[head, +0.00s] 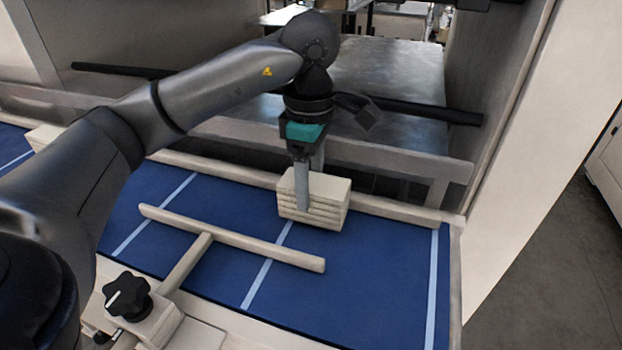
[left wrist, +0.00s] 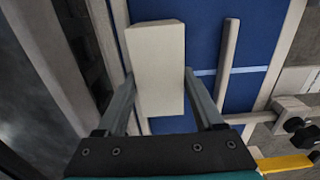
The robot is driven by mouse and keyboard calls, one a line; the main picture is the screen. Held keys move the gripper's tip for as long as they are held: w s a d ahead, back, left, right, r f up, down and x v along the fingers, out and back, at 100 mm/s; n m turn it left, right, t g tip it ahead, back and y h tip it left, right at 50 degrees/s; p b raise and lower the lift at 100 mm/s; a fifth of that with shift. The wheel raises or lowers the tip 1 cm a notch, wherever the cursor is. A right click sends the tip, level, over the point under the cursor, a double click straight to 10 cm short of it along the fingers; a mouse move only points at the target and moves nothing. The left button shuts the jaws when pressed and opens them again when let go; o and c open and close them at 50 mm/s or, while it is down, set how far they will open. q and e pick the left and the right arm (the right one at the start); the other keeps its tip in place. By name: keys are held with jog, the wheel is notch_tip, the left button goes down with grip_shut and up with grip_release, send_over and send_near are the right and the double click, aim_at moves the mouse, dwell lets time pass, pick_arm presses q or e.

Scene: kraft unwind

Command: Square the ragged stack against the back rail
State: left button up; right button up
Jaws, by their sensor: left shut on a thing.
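A cream stack (head: 318,198) of several thin layers stands on the blue mat (head: 370,270), close to the back rail (head: 385,207). Its layers look roughly even in the head view. My left gripper (head: 302,195) reaches down over the stack and is shut on it, one finger showing on the near face. In the left wrist view the stack (left wrist: 157,65) lies between the two fingers of the left gripper (left wrist: 158,85). The far finger is mostly hidden in the head view. My right gripper is in neither view.
A T-shaped cream pusher (head: 230,238) lies across the mat in front of the stack, with a black star knob (head: 127,296) near its base. Pale stripes cross the mat. Another cream block (head: 43,136) sits at the far left. The mat's right part is clear.

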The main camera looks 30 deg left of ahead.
pick_arm(q)
jog(key=shift+s+d, duration=0.1)
jog(key=shift+s, duration=0.45)
dwell(0.4)
jog(key=o, duration=1.5)
notch_tip(320, 180, up, 15)
jog(key=p, duration=0.5)
